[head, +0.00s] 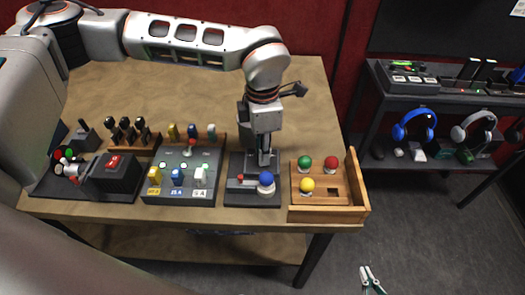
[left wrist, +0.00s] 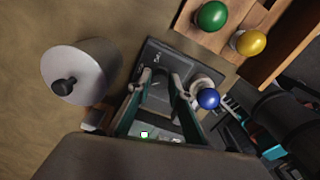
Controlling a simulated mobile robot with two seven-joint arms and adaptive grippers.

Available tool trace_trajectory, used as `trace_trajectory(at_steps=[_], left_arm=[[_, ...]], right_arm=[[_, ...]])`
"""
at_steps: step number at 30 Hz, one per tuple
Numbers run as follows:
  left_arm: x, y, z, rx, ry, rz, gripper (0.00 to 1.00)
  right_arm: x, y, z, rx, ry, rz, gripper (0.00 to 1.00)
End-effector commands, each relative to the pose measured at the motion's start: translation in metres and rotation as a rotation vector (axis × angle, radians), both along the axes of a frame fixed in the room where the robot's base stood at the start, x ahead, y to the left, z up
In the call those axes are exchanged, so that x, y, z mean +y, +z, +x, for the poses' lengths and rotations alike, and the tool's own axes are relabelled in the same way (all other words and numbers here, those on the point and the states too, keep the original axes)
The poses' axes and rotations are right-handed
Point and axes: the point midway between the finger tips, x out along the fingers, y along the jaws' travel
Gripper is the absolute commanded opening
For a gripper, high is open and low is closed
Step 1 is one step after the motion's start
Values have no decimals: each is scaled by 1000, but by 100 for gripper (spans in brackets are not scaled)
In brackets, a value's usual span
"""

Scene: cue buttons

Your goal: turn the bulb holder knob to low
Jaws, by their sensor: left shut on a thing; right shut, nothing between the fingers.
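The bulb holder (head: 240,199) is a dark base at the table's front edge, left of the wooden tray. A blue bulb (head: 266,182) sits in its pale socket at the front right; it also shows in the left wrist view (left wrist: 208,98). My left gripper (head: 264,161) points down over the back of the base, shut on the knob. In the left wrist view its fingers (left wrist: 158,98) surround the knob, which they mostly hide. Small white lettering shows on the base, too small to read. My right gripper (head: 368,275) is shut and empty, low over the floor.
A wooden tray (head: 345,212) with green (head: 304,163), red (head: 330,163) and yellow (head: 307,185) bulbs stands to the right. A grey switch panel (head: 181,190) stands close on the left, with a black device (head: 112,173) beyond. The table's back is clear.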

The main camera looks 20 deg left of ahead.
Motion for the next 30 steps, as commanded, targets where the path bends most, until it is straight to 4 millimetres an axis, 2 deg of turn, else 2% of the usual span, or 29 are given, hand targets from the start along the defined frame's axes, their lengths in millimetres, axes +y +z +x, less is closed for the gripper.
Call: trace_trajectory(at_steps=[15, 21, 30], left_arm=[[0, 1, 0, -3, -462, 0, 0], [-1, 1, 0, -3, -584, -1, 0], [-1, 1, -1, -3, -676, -1, 0]], right_arm=[[0, -2, 1, -3, 0, 1, 0], [0, -1, 1, -3, 0, 1, 0], [0, -2, 0, -1, 0, 1, 0]])
